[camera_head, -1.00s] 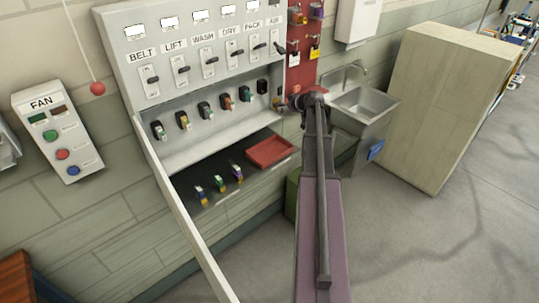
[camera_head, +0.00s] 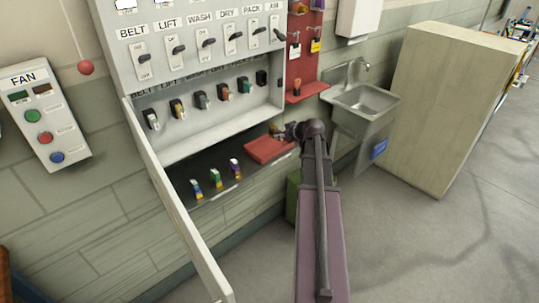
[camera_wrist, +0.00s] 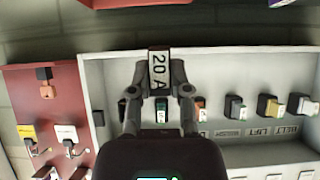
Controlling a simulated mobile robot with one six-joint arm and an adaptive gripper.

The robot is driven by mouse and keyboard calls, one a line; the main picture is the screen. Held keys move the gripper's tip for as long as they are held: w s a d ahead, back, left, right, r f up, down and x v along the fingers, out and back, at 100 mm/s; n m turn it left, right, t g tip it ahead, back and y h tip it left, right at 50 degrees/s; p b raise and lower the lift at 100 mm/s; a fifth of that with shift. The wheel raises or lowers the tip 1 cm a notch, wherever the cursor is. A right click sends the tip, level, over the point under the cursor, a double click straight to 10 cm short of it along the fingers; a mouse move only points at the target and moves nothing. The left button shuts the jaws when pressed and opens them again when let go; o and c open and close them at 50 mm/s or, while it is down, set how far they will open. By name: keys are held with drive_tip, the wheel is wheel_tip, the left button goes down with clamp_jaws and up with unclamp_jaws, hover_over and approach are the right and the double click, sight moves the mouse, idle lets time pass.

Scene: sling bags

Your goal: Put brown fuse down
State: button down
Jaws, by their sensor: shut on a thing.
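My gripper (camera_head: 280,131) is at the right end of the dark shelf, close above the red tray (camera_head: 262,153). In the wrist view my gripper (camera_wrist: 159,84) is shut on a fuse (camera_wrist: 159,68) with a white "20 A" label and dark brown edges. The fuse is held clear in front of the fingers. In the head view it is small and partly hidden by the gripper, so I cannot tell whether it touches the tray. The visible part of the tray is empty.
Several fuses sit in the grey panel (camera_head: 205,135). Blue (camera_head: 196,189), green (camera_head: 215,179) and purple (camera_head: 235,168) fuses stand on the dark shelf left of the tray. A red tag board (camera_head: 307,60) and a sink (camera_head: 365,100) are to the right. An open panel door (camera_head: 175,205) stands at left.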

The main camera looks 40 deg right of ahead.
drive_tip(key=s+a+f+b, duration=0.5)
drive_tip(key=f+b, duration=0.1)
drive_tip(key=shift+s+f, duration=0.15)
drive_tip(key=shift+f, duration=0.2)
drive_tip(key=b, duration=0.1)
approach(268, 147)
drive_tip(key=w, duration=0.1)
drive_tip(key=w+a+r, duration=0.1)
drive_tip(key=w, duration=0.1)
drive_tip(key=shift+a+r, duration=0.1)
drive_tip(key=shift+r, duration=0.05)
idle(0.5)
drive_tip(key=shift+w+d, duration=0.25)
drive_tip(key=shift+w, duration=0.1)
drive_tip(key=shift+w+d+b, duration=0.15)
drive_tip(key=shift+w+b, duration=0.1)
drive_tip(key=shift+b, duration=0.1)
drive_tip(key=shift+s+f+b, duration=0.1)
drive_tip(key=shift+f+b, duration=1.5)
drive_tip(key=shift+f, duration=0.2)
drive_tip(key=shift+f, duration=0.2)
